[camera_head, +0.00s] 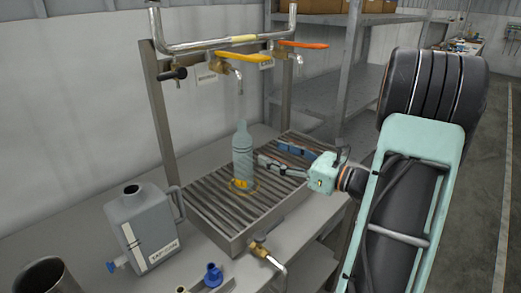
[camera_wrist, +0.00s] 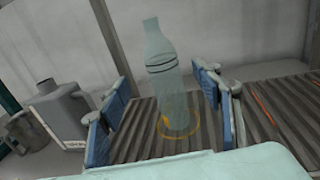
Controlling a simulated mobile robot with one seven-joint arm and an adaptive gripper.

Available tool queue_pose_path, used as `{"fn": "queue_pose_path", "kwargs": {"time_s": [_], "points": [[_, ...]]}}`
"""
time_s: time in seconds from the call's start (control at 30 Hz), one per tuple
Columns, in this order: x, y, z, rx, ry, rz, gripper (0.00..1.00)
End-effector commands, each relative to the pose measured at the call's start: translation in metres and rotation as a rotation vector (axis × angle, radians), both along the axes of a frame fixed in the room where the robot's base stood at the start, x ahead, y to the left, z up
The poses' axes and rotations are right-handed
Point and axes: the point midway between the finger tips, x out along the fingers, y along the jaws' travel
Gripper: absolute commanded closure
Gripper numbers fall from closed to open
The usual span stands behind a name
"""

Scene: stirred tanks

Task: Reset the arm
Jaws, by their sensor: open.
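My gripper (camera_head: 271,154) is open and empty, low over the right part of a slatted drain tray. Its blue-padded fingers point left toward a translucent bluish bottle (camera_head: 242,155). The bottle stands upright on the slats, just beyond the fingertips, with a yellow ring (camera_head: 231,188) around its base. In the wrist view the bottle (camera_wrist: 166,85) stands between the two fingers in the picture, with space on both sides. My arm comes in from the right of the head view.
The slatted tray (camera_head: 258,222) sits on a grey bench. A pipe with taps (camera_head: 222,43) and orange handles hangs above the tray. A grey jug (camera_head: 143,225) stands to the left, and another tap (camera_head: 268,256) is at the tray's front. Metal shelves (camera_head: 325,90) are behind; open floor lies right.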

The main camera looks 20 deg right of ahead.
Motion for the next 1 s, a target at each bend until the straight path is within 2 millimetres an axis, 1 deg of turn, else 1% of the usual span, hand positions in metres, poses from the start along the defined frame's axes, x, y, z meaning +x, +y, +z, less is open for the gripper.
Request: {"fn": "queue_pose_path", "kwargs": {"time_s": [0.03, 0.1, 0.2, 0.77, 0.87, 0.97, 1.0], "points": [[-0.006, -0.004, 0.0, 0.0, 0.0, -0.001, 0.41], [-0.012, -0.008, 0.0, 0.0, 0.0, -0.002, 0.41], [-0.016, -0.01, 0.0, 0.0, 0.0, 0.0, 0.41], [-0.017, -0.009, -0.001, -0.006, 0.004, 0.007, 0.41], [-0.018, -0.003, -0.006, -0.045, 0.029, 0.043, 0.41], [-0.024, 0.007, -0.018, -0.141, 0.088, 0.123, 0.41], [-0.028, 0.011, -0.026, -0.194, 0.122, 0.166, 0.41]]}}
